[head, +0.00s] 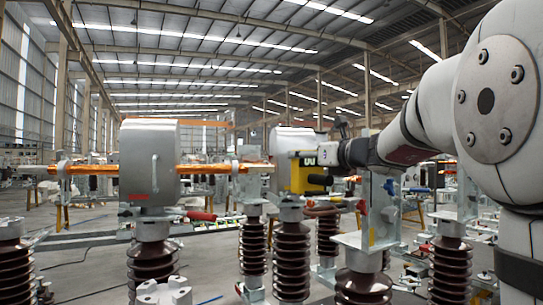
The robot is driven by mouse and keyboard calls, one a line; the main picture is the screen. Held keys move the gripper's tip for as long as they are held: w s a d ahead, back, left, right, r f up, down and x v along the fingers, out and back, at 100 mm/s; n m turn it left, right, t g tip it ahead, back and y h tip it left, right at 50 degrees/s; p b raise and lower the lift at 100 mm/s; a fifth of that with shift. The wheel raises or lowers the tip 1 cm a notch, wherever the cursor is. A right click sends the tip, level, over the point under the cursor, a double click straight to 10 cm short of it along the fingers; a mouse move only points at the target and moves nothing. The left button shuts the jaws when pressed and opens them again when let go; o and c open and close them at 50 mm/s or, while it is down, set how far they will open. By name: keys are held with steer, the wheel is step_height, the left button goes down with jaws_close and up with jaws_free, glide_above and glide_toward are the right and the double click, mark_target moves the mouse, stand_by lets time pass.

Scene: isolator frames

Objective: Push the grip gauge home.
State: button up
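A yellow block with a black upper part and a black knob (319,180), which looks like the grip gauge (298,177), is at the right side of a grey metal housing (292,138) in the head view. Its left side meets or overlaps the housing, and I cannot tell how deep it sits. My gripper (333,154) reaches in from the right, its dark end against or just in front of the gauge's upper right side. The fingers are small and dark, so I cannot tell whether they are open, shut or touching the gauge.
A larger grey housing (150,160) with a handle stands left, on a brown ribbed insulator (153,268). A copper bar (215,168) runs between the housings. More insulators and a metal bracket (382,205) stand close below my arm. Open floor (85,265) shows at left.

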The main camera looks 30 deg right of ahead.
steer(key=shift+w+d+r+p, duration=0.1)
steer(key=shift+d+p, duration=0.25)
steer(key=shift+d, duration=1.9)
steer(key=shift+d+r+p, duration=0.1)
steer(key=shift+d+p, duration=0.2)
steer(key=shift+d, duration=1.95)
steer(key=o, duration=2)
steer(key=shift+o, duration=0.2)
steer(key=shift+d+f, duration=0.1)
steer(key=shift+d, duration=0.05)
steer(key=shift+d+f, duration=0.1)
steer(key=shift+d, duration=0.05)
step_height(320, 180, up, 10)
steer(key=shift+w+a, duration=0.15)
steer(key=shift+a, duration=0.3)
